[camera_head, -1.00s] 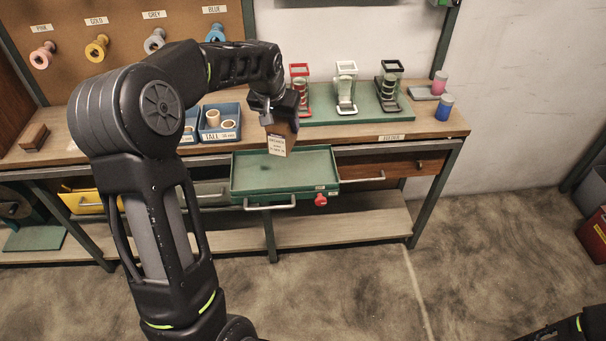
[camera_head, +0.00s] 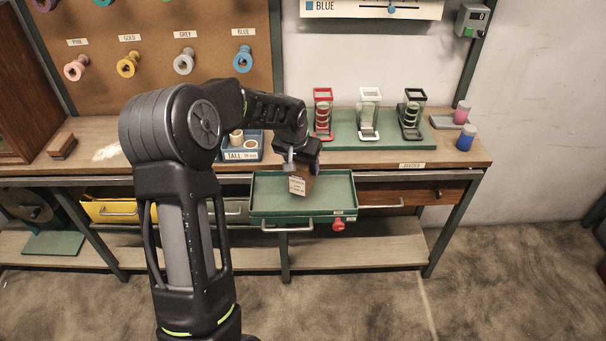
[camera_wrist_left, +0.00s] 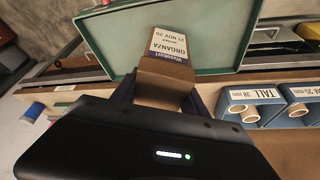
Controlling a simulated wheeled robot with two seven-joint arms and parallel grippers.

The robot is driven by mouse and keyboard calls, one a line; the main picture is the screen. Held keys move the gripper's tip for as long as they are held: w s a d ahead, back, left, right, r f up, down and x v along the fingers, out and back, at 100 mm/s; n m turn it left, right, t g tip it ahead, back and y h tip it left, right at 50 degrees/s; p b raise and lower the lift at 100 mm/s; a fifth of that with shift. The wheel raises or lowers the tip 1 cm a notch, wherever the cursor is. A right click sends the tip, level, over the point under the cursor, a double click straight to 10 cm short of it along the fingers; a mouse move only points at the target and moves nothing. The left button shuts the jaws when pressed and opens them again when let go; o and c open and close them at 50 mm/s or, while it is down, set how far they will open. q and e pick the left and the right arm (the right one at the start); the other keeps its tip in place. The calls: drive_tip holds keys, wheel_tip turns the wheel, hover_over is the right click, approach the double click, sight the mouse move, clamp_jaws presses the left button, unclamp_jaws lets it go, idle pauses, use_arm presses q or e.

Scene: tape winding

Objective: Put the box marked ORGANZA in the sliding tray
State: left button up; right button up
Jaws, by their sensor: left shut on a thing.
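The box marked ORGANZA (camera_head: 298,185) is small and brown with a white label. In the left wrist view the box (camera_wrist_left: 165,72) shows its label with the word ORGANZA, upside down. My left gripper (camera_head: 306,163) is shut on the box and holds it, tilted, over the green sliding tray (camera_head: 262,205). The tray is pulled out from under the bench top, and in the left wrist view its floor (camera_wrist_left: 215,40) looks empty around the box. I cannot tell whether the box touches the tray floor. My right gripper is not in view.
A green stand (camera_head: 345,133) with red, white and black holders is at the back. A wooden drawer (camera_head: 425,193) is to the right.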

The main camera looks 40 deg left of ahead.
use_arm(q)
drive_tip(key=shift+f, duration=1.85)
drive_tip(key=o, duration=1.5)
drive_tip(key=shift+f, duration=0.15)
drive_tip(key=v, duration=1.2)
drive_tip(key=shift+s+b, duration=0.1)
drive_tip(key=shift+b, duration=0.3)
